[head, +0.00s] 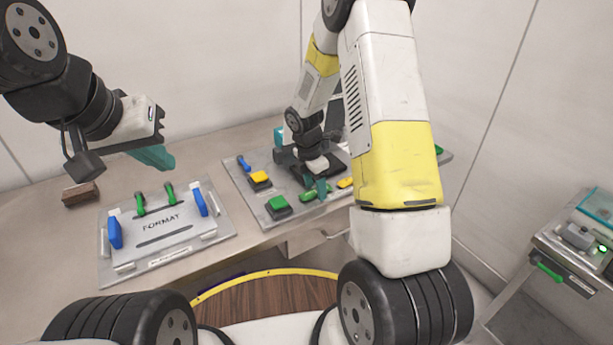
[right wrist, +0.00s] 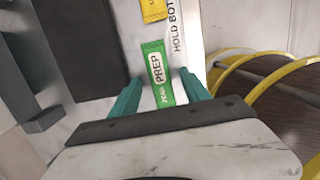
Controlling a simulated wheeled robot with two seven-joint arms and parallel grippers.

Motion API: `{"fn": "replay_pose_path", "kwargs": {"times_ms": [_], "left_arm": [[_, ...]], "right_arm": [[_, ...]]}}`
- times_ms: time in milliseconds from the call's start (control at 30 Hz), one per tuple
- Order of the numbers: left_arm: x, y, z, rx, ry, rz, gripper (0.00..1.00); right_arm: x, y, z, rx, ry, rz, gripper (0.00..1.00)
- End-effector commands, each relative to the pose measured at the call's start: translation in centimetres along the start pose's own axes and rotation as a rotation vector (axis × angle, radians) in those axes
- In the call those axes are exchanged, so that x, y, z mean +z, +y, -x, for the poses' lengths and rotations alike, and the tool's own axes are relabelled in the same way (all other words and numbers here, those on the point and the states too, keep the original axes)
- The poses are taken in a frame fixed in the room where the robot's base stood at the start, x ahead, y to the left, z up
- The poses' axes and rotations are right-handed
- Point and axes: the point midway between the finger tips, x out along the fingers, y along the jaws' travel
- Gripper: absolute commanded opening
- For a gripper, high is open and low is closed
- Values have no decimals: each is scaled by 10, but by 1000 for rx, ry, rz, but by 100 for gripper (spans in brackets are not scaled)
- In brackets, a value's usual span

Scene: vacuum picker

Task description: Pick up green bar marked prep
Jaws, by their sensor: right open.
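The green bar marked PREP (right wrist: 160,77) lies on a pale panel in the right wrist view. It sits between the two teal fingers of my right gripper (right wrist: 160,92), which is open with a gap on each side of the bar. In the head view the green bar (head: 314,193) is at the front of the right-hand panel, with my right gripper (head: 318,185) right over it. My left gripper (head: 152,157) hangs above the table at the left, away from the bar. Its teal fingers overlap from this side, so its opening is unclear.
The right-hand panel (head: 243,188) also carries a green button (head: 278,203), a yellow button (head: 260,178) and a blue handle. The FORMAT plate (head: 165,222) with blue and green handles lies at the left. A brown block (head: 80,195) is behind it.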

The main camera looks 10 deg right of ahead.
Motion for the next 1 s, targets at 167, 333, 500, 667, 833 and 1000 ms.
{"fn": "replay_pose_path", "kwargs": {"times_ms": [167,333,500,667,833,1000], "left_arm": [[0,0,0,0,0,0,0],[0,0,0,0,0,0,0],[0,0,0,0,0,0,0],[0,0,0,0,0,0,0],[0,0,0,0,0,0,0],[0,0,0,0,0,0,0]], "right_arm": [[0,0,0,0,0,0,55],[0,0,0,0,0,0,21],[0,0,0,0,0,0,0],[0,0,1,1,0,-1,0],[1,0,4,2,0,-1,0],[3,0,18,3,0,-2,0]]}}
